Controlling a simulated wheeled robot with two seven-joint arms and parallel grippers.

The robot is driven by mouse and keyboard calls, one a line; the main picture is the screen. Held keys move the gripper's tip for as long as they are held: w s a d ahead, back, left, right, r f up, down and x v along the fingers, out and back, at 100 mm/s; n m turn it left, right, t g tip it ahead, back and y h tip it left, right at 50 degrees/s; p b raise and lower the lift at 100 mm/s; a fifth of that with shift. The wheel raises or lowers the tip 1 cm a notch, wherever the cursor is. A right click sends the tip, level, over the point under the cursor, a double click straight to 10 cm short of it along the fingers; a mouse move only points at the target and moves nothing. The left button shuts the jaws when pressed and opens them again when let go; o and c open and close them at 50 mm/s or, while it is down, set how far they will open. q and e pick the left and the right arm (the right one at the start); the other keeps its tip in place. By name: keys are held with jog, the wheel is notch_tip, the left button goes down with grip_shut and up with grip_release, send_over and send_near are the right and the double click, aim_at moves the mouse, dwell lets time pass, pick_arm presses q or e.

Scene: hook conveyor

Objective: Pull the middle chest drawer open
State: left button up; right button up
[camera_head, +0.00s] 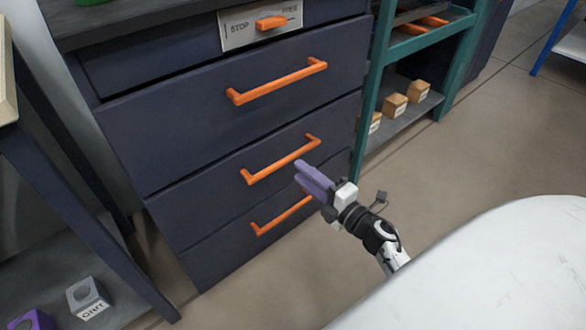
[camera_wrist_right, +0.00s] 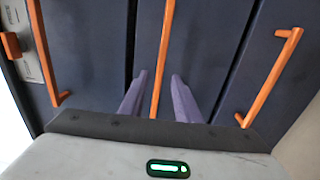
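The dark blue chest (camera_head: 150,120) has large drawers with orange bar handles. The middle drawer's handle (camera_head: 270,165) looks level with the others, and its front looks shut. My right gripper (camera_head: 299,167), with purple fingers, is at the right end of this handle. In the right wrist view, its open fingers (camera_wrist_right: 158,82) lie on either side of the middle handle (camera_wrist_right: 163,60), with gaps on both sides. Whether they reach past the bar cannot be told. My left gripper is not in view.
The upper handle (camera_head: 277,81) and lower handle (camera_head: 281,216) are close above and below. A STOP/FREE plate (camera_head: 240,40) with an orange slider is at the top. A teal shelf (camera_head: 372,90) with small wooden blocks stands right. Floor in front is clear.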

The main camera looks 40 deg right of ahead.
aim_at(288, 161)
jog(key=shift+w+a+b, duration=0.15)
jog(key=shift+w+b, duration=0.2)
jog(key=shift+w, duration=2)
jog(key=shift+c, duration=0.2)
grip_shut()
